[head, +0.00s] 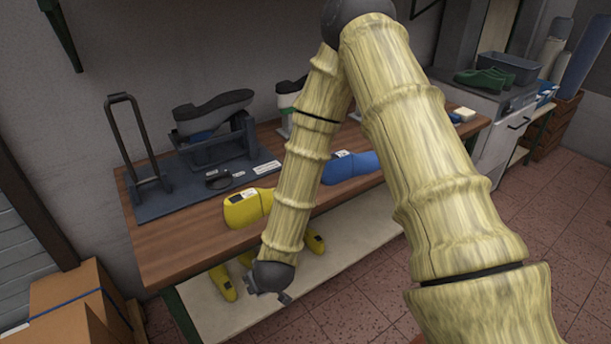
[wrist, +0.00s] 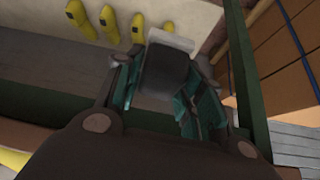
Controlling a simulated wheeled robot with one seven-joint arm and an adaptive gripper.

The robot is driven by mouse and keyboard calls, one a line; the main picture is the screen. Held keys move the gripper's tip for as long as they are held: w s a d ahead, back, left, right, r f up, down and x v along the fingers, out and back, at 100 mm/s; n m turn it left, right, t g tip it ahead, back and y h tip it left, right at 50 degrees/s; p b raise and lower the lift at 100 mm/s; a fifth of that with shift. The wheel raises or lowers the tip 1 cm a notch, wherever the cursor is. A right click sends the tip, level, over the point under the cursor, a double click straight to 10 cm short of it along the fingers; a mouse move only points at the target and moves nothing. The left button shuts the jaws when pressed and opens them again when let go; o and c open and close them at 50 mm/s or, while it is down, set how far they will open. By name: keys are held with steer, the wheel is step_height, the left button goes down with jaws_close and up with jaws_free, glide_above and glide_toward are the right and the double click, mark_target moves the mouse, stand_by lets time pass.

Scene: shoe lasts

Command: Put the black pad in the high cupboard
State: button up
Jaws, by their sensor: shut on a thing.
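My gripper (wrist: 165,100) is shut on a small dark block with a pale grey end, which I take to be the black pad (wrist: 166,71). The pad stands out between the teal-lined fingers in the wrist view. In the head view my gripper (head: 284,296) hangs low at the front edge of the workbench, and the pad cannot be made out there. I see no high cupboard in either view.
The wooden workbench (head: 180,245) carries a dark stand with a shoe, a yellow last (head: 247,207) and a blue last (head: 350,167). Yellow lasts (wrist: 108,24) lie on the pale lower shelf. Cardboard boxes (head: 70,295) stand at left. Tiled floor at right is clear.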

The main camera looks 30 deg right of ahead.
step_height(320, 180, up, 13)
steer(key=p, duration=1.2)
steer(key=shift+r, duration=0.15)
steer(key=shift+a, duration=0.1)
